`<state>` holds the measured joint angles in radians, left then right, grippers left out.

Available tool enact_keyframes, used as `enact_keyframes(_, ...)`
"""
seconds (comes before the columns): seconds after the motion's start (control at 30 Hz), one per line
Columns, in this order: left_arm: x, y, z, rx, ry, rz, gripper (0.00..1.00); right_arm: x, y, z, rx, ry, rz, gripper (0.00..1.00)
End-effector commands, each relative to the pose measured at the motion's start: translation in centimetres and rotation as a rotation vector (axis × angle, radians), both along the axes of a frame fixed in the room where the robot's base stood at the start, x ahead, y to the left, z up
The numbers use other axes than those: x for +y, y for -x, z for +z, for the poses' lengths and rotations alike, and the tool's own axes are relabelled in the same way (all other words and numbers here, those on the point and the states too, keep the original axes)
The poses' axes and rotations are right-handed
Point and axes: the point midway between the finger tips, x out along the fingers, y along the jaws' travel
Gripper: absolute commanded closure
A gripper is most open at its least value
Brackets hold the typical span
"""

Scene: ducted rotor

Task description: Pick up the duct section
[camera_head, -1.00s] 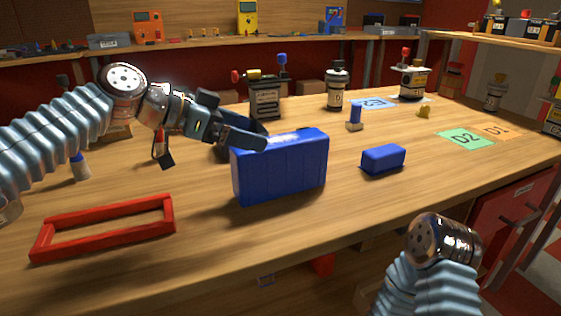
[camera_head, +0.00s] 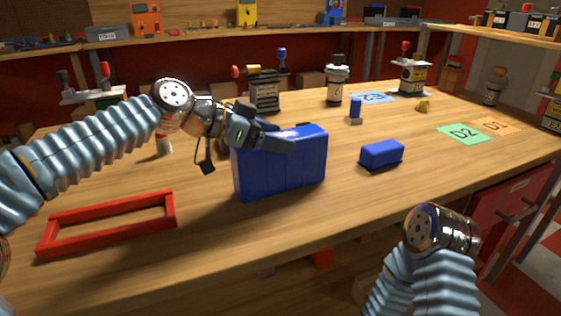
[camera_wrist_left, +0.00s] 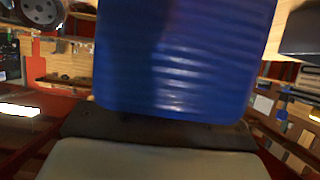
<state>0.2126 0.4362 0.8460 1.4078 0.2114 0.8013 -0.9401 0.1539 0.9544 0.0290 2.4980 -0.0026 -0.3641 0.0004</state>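A large blue block with ribbed sides (camera_head: 283,172), likely the duct section, stands upright on the wooden table in the head view. My left gripper (camera_head: 285,139) is at its top left, with one finger lying across the near upper side. The other finger is mostly hidden behind the block. In the left wrist view the blue ribbed surface (camera_wrist_left: 185,60) fills the middle, close against a dark finger pad (camera_wrist_left: 155,128). Whether the fingers press on it is unclear. My right arm's wrist is at the lower right; its gripper does not show.
A red rectangular frame (camera_head: 110,222) lies at the table's left front. A small blue block (camera_head: 381,154) and a blue-topped peg (camera_head: 355,112) are to the right. Green D2 (camera_head: 464,134) and orange D1 (camera_head: 496,127) mats lie at the right. Labelled containers stand at the back.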

Motion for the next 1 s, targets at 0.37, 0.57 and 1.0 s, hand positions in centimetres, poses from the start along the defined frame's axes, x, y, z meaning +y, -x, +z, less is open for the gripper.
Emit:
enact_keyframes(0.37, 0.0, 0.0, 0.1, -0.001, 0.001, 0.001, 0.84, 0.0, 0.0, 0.0, 0.000, 0.000, 0.000, 0.57)
enact_keyframes(0.57, 0.0, 0.0, 0.1, -0.002, 0.001, 0.000, 0.84, 0.0, 0.0, 0.0, 0.000, 0.000, 0.000, 0.57)
enact_keyframes(1.0, -0.7, 3.0, 6.9, -0.009, 0.000, -0.002, 0.84, 0.0, 0.0, 0.1, 0.000, 0.000, 0.000, 0.57)
